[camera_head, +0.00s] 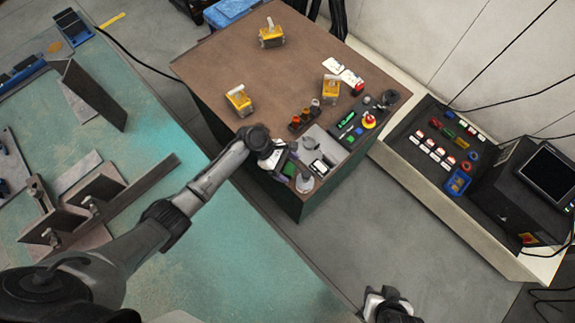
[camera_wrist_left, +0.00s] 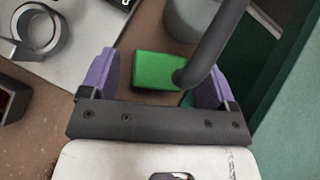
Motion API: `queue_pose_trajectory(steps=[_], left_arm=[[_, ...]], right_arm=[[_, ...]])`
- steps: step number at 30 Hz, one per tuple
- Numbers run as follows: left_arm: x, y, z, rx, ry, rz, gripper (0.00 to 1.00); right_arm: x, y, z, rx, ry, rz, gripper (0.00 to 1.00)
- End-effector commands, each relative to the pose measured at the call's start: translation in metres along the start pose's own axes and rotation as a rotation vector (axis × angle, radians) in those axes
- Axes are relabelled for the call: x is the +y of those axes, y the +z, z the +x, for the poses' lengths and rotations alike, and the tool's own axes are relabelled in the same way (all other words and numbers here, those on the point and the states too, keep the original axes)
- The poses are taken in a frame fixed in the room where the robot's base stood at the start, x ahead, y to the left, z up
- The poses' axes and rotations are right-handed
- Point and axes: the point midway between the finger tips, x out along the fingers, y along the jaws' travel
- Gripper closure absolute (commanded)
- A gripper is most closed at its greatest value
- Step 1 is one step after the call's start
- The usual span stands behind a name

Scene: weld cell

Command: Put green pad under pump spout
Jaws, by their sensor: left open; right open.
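The green pad (camera_wrist_left: 158,70) lies on the brown table top in the left wrist view, between the two purple fingers of my left gripper (camera_wrist_left: 153,68). The fingers are open, with a gap on the pad's left. The dark pump spout (camera_wrist_left: 215,40) comes down from the upper right, and its tip overlaps the pad's right edge in the picture. I cannot tell its height above the pad. The head view shows my left gripper (camera_head: 282,163) at the table's front edge, beside the grey pump (camera_head: 304,183). My right gripper (camera_head: 390,303) is at the bottom edge, open and away from the table.
The brown table (camera_head: 230,60) also carries yellow blocks (camera_head: 239,99), dark holders (camera_head: 304,116) and a panel with a red button (camera_head: 369,121). A grey ring (camera_wrist_left: 32,32) is left of the gripper. A green workbench (camera_head: 240,265) lies at the left.

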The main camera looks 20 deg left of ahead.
Motion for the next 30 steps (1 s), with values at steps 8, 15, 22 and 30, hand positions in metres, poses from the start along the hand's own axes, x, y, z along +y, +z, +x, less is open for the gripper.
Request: queue_pose_trajectory(steps=[8,15,22,30], left_arm=[[0.0,0.003,-0.035,0.002,0.002,0.001,0.19],[0.0,0.002,-0.08,0.001,0.002,0.001,0.19],[0.0,0.002,-0.11,0.001,0.001,0.001,0.19],[0.0,0.002,-0.121,-0.001,-0.001,0.001,0.19]], right_arm=[[0.001,-0.003,-0.008,0.0,0.001,-0.001,0.57],[0.003,-0.005,-0.015,0.0,0.005,-0.007,0.57],[0.004,-0.006,-0.019,0.0,0.008,-0.009,0.57],[0.003,-0.006,-0.02,0.0,0.006,-0.008,0.57]])
